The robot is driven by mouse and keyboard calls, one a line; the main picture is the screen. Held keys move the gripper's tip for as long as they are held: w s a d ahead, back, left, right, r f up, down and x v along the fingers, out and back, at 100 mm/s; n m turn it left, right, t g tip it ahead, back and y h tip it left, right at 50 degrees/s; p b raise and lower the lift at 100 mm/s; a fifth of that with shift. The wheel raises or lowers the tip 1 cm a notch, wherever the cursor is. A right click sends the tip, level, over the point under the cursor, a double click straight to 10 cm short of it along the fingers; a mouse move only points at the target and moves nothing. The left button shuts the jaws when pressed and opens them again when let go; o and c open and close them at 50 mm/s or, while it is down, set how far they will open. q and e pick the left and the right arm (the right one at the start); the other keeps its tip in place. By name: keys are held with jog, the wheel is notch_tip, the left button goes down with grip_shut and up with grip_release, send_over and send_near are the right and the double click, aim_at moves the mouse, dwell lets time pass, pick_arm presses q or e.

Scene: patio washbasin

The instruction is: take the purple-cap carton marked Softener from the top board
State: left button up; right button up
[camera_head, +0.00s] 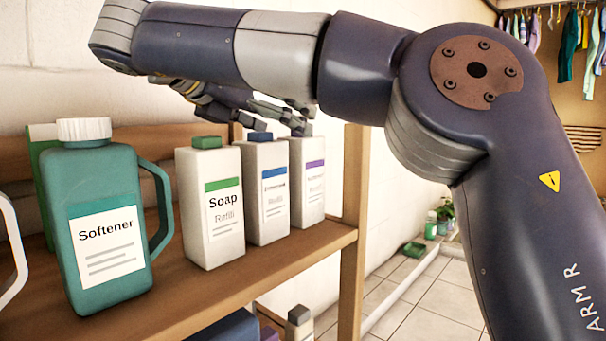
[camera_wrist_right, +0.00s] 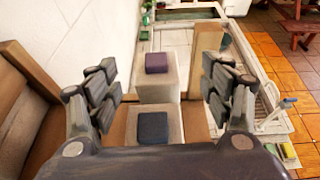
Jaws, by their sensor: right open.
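The purple-cap carton (camera_head: 308,185) stands upright on the top board (camera_head: 215,285), last in a row of white cartons. Its label has a purple band with faint text; its cap is hidden in the head view. In the right wrist view the carton (camera_wrist_right: 156,90) shows from above with its purple cap, between and beyond my fingers. My right gripper (camera_head: 280,126) is open and empty, above the blue-cap and purple-cap cartons. It also shows in the right wrist view (camera_wrist_right: 160,92), a finger on each side. My left gripper is not in view.
The blue-cap carton (camera_head: 267,205) stands close beside the purple-cap one, then the green-cap Soap carton (camera_head: 210,220). A teal Softener jug (camera_head: 105,205) with a white cap stands at left. A wooden post (camera_head: 354,230) rises at the board's right end. The wall is behind.

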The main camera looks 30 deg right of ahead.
aim_at(291, 138)
jog(key=p+x, duration=0.1)
jog(key=x, duration=0.1)
jog(key=p+x, duration=0.1)
jog(key=p, duration=0.1)
jog(key=shift+w+d+f, duration=0.15)
jog(key=shift+w+d, duration=0.05)
jog(key=shift+w, duration=0.2)
jog(key=shift+p+x, duration=0.35)
jog(key=shift+x, duration=0.7)
jog(key=shift+d+f, duration=0.15)
jog(key=shift+s+a, duration=0.15)
jog(key=shift+a, duration=0.25)
jog(key=c, duration=0.9)
jog(key=shift+d, duration=0.1)
grip_shut()
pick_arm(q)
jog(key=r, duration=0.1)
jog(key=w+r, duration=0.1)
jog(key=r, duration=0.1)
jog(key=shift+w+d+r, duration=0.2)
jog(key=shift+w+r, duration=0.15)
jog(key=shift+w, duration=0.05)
